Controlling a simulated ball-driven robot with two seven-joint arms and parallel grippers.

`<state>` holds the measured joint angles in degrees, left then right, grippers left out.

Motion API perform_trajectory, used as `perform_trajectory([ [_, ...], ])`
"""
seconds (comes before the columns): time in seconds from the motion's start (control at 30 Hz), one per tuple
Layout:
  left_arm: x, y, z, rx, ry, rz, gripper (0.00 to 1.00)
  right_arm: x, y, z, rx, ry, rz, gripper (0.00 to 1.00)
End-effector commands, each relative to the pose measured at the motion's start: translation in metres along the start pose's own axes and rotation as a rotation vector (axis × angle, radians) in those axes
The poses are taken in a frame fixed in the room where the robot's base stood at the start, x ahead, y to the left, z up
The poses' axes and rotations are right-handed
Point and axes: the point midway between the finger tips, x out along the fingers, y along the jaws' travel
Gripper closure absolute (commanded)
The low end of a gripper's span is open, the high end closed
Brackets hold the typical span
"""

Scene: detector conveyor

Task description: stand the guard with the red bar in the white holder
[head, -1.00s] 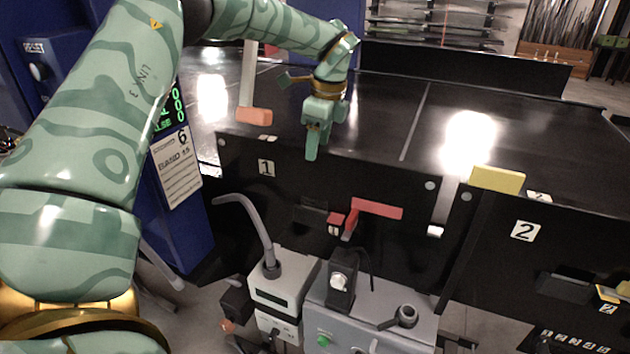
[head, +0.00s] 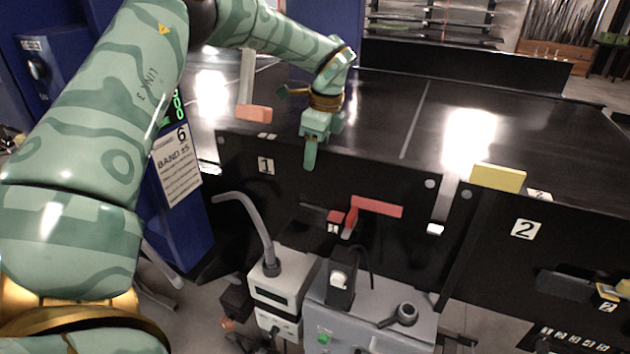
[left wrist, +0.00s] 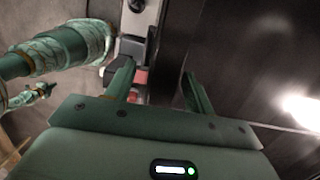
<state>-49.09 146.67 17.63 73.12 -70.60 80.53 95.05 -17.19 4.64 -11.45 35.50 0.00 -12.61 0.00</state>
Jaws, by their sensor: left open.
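A red bar (head: 376,207) with a bent red end stands out in front of the black conveyor side near the number 1 plate. A small white block (head: 434,229) sits to its right, below a pale upright strip; I cannot tell whether it is the white holder. In the left wrist view the two fingers (left wrist: 157,88) are spread, with a red patch (left wrist: 140,77) beyond the left finger. My right gripper does not show in the head view.
An orange block (head: 254,113) on a pale post stands left of my left gripper. Grey equipment (head: 375,315) with a curved pipe stands below. The dark conveyor top (head: 375,115) is mostly clear.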

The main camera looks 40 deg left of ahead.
Motion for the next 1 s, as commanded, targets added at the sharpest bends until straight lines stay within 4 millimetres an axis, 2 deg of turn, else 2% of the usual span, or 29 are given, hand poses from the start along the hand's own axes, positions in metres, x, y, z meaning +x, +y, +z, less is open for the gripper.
perform_trajectory([
  [0.77,0.0024,0.0000,-0.0004,0.000,0.000,0.000,0.47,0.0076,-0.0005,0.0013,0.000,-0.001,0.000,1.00],
  [0.97,0.0026,0.0000,-0.0004,0.000,0.000,0.000,1.00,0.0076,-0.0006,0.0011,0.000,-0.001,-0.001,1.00],
  [1.0,0.0025,0.0000,-0.0004,0.000,0.000,0.000,1.00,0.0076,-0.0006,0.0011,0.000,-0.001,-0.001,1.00],
])
